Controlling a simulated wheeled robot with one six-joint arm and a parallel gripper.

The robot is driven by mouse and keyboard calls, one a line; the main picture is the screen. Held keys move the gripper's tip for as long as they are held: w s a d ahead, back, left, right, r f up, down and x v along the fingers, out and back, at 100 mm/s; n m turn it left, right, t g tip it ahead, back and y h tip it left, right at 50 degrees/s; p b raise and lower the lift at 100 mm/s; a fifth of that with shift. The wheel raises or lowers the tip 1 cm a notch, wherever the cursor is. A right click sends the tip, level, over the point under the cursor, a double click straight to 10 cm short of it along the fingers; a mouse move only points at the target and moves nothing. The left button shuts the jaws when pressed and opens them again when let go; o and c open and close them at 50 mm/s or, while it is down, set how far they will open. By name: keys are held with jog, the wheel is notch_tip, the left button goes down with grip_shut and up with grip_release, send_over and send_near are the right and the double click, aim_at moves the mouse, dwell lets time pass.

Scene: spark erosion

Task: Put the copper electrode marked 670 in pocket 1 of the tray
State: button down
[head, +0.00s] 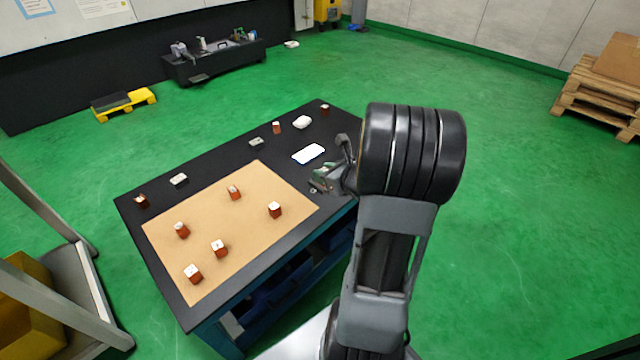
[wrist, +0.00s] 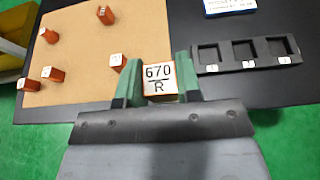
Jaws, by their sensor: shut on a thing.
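My gripper (wrist: 158,80) is shut on a copper electrode whose white top label (wrist: 159,77) reads 670 over R. Its green fingers stand on both sides of the block. The held block is seen from above, over the table between the tan mat and the tray; its height is unclear. The black tray (wrist: 227,61) lies right of my gripper in the wrist view, with three pockets in a row that look empty. Small white labels sit beside the pockets, too small to read surely. In the head view my gripper (head: 322,180) is partly hidden, and I cannot make out the tray.
Several other copper electrodes, such as one close to my gripper (wrist: 117,63), stand on the tan mat (head: 170,265). A white card (head: 309,154) lies beyond the tray.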

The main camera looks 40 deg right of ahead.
jog(key=w+d+f+b, duration=0.1)
jog(key=w+d+f, duration=0.1)
jog(key=w+f, duration=0.1)
jog(key=w+d+f+b, duration=0.2)
jog(key=w+f, duration=0.1)
jog(key=w, duration=0.1)
jog(key=w+d+f+b, duration=0.1)
jog(key=w+d+f, duration=0.1)
jog(key=w+f, duration=0.1)
jog(key=shift+w+d+b, duration=0.3)
jog(key=shift+w+b, duration=0.05)
jog(key=shift+w, duration=0.15)
jog(key=shift+w+d+f, duration=0.1)
jog(key=shift+w+f, duration=0.05)
jog(key=shift+f, duration=0.05)
jog(key=shift+w+d+f+b, duration=0.15)
jog(key=shift+f+b, duration=0.65)
jog(key=shift+f, duration=0.95)
jog(key=shift+f, duration=0.1)
